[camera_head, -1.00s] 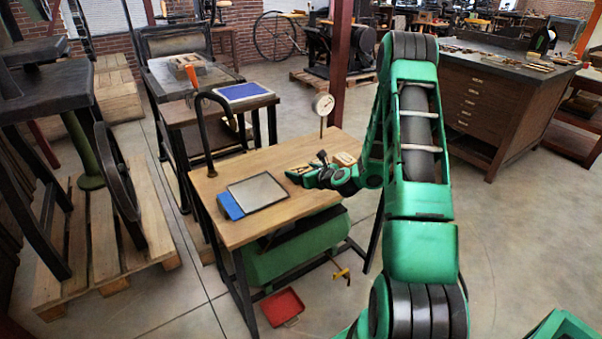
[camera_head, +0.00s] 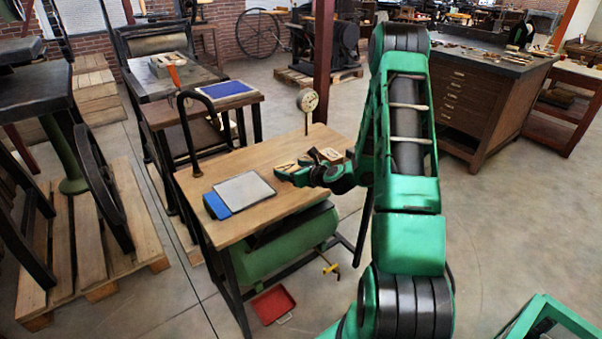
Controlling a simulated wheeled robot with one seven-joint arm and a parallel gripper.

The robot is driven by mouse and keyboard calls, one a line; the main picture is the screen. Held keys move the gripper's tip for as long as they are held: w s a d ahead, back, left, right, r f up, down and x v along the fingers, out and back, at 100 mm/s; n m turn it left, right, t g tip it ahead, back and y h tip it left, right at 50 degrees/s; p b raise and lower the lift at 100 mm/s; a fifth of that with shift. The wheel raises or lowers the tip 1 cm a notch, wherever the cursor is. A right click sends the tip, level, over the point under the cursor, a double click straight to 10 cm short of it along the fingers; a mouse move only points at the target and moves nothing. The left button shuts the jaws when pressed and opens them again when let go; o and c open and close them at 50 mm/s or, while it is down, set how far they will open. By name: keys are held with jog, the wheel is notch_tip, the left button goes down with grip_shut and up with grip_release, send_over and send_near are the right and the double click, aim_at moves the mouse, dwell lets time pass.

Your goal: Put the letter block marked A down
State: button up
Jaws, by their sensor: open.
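My gripper (camera_head: 288,173) is low over the wooden bench (camera_head: 228,164), near its right-hand part, with its fingers pointing left. The fingers are small and dark in this view; nothing is clearly held between them. A small pale wooden block (camera_head: 286,166) lies right at the fingertips, partly covered by them. A second pale wooden block (camera_head: 331,155) sits behind the gripper, close to my arm. Each seems to carry a dark mark, but I cannot read which one bears the A.
A grey plate with a blue end (camera_head: 243,191) lies left of the gripper. A round dial on a stand (camera_head: 307,101) rises at the bench's back edge. Bare wood lies between plate and dial.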

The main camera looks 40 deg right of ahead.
jog(key=v, duration=0.8)
jog(key=shift+s+d+r, duration=0.1)
jog(key=shift+s, duration=0.15)
jog(key=shift+s+r, duration=0.1)
jog(key=shift+s, duration=0.05)
jog(key=shift+a+r+n+y, duration=0.2)
jog(key=shift+a+n+y, duration=0.1)
jog(key=shift+a+n, duration=0.15)
jog(key=a+n, duration=0.2)
jog(key=s+a+r+n+g+y, duration=0.1)
jog(key=n, duration=0.2)
jog(key=s+a+n+g+y, duration=0.1)
jog(key=a+n, duration=0.1)
jog(key=shift+a+r+n, duration=0.25)
jog(key=shift+a, duration=0.05)
jog(key=s+r+n+g+h, duration=0.1)
jog(key=s+r+n+g, duration=0.3)
jog(key=s+n, duration=0.3)
jog(key=s+a+r+n+g+h, duration=0.1)
jog(key=s+r+n+g, duration=0.3)
jog(key=s, duration=1.1)
jog(key=s+r+n+g, duration=0.3)
jog(key=s+r+n, duration=0.2)
jog(key=s+n, duration=0.4)
jog(key=s, duration=0.2)
jog(key=shift+s+a+r+n+g+h, duration=0.3)
jog(key=shift+s+a+n+g+h, duration=0.1)
